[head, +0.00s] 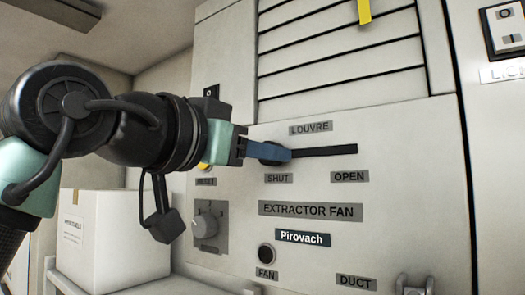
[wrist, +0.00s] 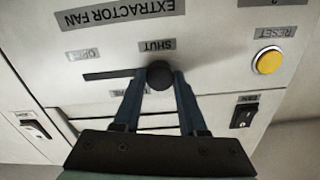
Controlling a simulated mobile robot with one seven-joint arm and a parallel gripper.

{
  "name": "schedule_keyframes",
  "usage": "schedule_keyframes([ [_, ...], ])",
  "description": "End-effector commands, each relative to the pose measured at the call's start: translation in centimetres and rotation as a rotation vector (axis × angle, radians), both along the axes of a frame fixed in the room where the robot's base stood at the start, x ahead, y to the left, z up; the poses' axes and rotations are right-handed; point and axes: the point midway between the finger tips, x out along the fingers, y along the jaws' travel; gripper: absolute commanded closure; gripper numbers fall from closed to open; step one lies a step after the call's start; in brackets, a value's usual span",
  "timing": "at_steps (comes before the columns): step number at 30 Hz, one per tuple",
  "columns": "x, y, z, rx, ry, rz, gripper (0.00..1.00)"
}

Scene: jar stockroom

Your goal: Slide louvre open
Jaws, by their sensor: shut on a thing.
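The louvre control is a dark horizontal slot (head: 325,151) in the pale panel, under a LOUVRE label (head: 311,128). SHUT (head: 278,178) is marked below its left end and OPEN (head: 350,177) below its right end. A round black knob (wrist: 159,75) sits at the SHUT end. My gripper (head: 280,154) is shut on the knob, with one blue finger on each side of it; the wrist view shows both fingers (wrist: 157,82) too. In the head view the fingers hide part of the knob. The louvre slats (head: 340,55) are above the slot.
Below the slot are a rotary dial (head: 206,226), a black FAN button (head: 266,254) and a metal DUCT fitting (head: 415,287). A yellow RESET button (wrist: 268,61) is near the knob. A white box (head: 115,235) stands at lower left. The panel front right of the knob is clear.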

Motion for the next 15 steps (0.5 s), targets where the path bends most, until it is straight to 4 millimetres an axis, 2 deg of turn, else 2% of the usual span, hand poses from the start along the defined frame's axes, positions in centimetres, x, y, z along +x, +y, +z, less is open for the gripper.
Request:
schedule_keyframes([
  [1,0.0,-0.01,-0.01,0.0,0.0,0.0,0.7],
  [6,0.02,-0.01,-0.02,-0.001,0.001,0.0,1.0],
  [15,0.02,-0.01,-0.03,-0.001,0.001,0.0,1.0],
])
